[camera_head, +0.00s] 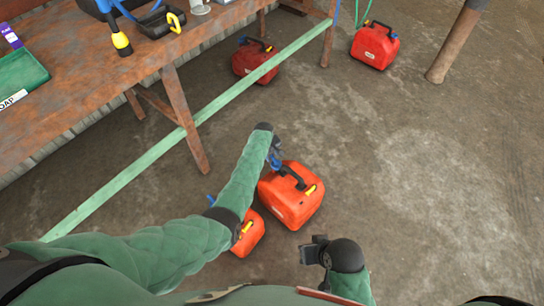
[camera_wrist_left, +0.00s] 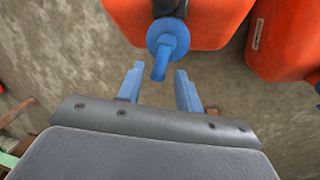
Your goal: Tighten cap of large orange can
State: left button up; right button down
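The large orange can (camera_head: 296,208) stands on the floor in the head view. Its blue cap (camera_wrist_left: 168,38), with a short spout, shows at top centre in the left wrist view, on the orange can body there. My left gripper (camera_head: 274,158) is at the can's far side, partly hidden by my arm. In the left wrist view its blue fingers (camera_wrist_left: 160,70) are apart, with the spout's end between the tips in the picture; contact cannot be told. My right gripper (camera_head: 313,250) is below the can in the head view, clear of it; its fingers are not clear.
A smaller orange can (camera_head: 249,240) stands close beside the large one, partly behind my left arm. Two red cans stand farther off, one near the bench (camera_head: 252,62) and one at the back (camera_head: 374,48). A rusty workbench (camera_head: 95,75) fills the upper left. Floor at right is clear.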

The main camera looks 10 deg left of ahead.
pick_arm(q)
jog(key=shift+w+f, duration=0.1)
jog(key=shift+f, duration=0.35)
grip_shut()
jog(key=shift+d, duration=0.1)
